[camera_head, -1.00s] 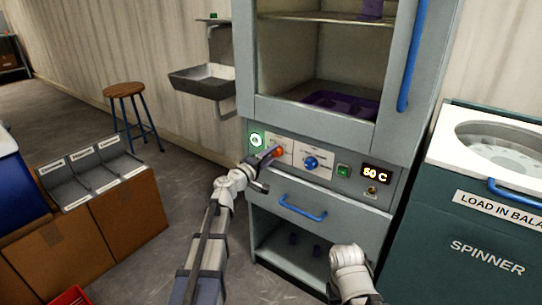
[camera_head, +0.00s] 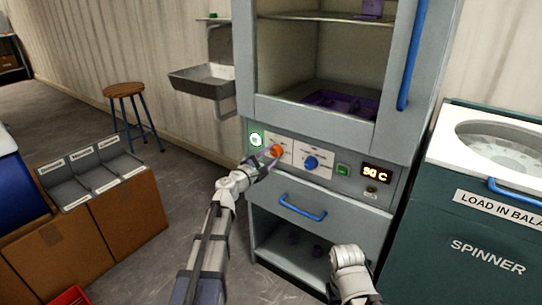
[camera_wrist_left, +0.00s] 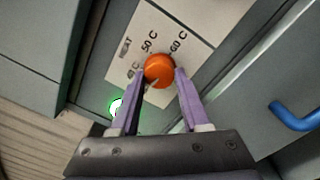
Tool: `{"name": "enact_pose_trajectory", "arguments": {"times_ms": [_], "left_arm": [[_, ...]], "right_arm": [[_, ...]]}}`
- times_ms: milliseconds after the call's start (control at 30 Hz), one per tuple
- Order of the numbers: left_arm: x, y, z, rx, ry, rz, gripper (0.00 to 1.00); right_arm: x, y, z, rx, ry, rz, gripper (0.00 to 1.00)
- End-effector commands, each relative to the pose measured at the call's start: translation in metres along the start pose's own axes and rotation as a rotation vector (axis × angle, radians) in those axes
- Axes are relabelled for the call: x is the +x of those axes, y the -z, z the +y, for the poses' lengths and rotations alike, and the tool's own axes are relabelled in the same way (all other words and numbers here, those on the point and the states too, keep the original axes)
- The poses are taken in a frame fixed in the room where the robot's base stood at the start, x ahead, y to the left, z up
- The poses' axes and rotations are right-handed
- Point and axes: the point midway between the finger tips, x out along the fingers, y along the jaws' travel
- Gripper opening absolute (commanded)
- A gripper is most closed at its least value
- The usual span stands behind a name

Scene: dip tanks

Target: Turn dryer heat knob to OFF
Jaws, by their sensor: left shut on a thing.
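The orange dryer heat knob (camera_head: 277,151) is on the dryer's front panel, left of a blue knob (camera_head: 311,163). In the left wrist view the orange knob (camera_wrist_left: 159,70) sits between the purple fingertips of my left gripper (camera_wrist_left: 160,82), which is shut on it. Around it is a white label with "50 C" and "60 C"; other marks are partly hidden or blurred. A small pale mark on the knob's lower edge is too unclear to read as a setting. In the head view my left gripper (camera_head: 269,157) reaches the knob from the lower left. My right gripper is out of view.
The dryer display (camera_head: 376,174) is lit, its first digit unclear. A green button (camera_head: 343,170) sits beside it. A blue drawer handle (camera_head: 303,207) is below the panel. The spinner (camera_head: 488,240) stands at right and sorting boxes (camera_head: 128,215) at left.

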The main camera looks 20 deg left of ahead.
Motion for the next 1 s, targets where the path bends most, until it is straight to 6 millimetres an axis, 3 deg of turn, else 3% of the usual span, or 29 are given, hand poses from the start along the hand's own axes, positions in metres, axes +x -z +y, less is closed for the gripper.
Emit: {"name": "enact_pose_trajectory", "arguments": {"times_ms": [333, 867, 900, 1000], "left_arm": [[-0.0004, 0.0003, -0.0006, -0.124, -0.001, 0.005, 0.00], [-0.0005, 0.0002, -0.0008, -0.146, -0.001, 0.005, 0.00], [-0.0005, 0.0002, -0.0008, -0.146, -0.001, 0.005, 0.47], [-0.0004, 0.0002, -0.0008, -0.146, -0.001, 0.005, 0.58]], "right_arm": [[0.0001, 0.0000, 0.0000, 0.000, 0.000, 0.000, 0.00], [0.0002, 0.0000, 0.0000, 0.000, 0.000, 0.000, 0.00], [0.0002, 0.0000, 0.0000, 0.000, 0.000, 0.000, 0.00], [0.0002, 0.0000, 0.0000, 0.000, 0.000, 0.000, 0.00]]}}
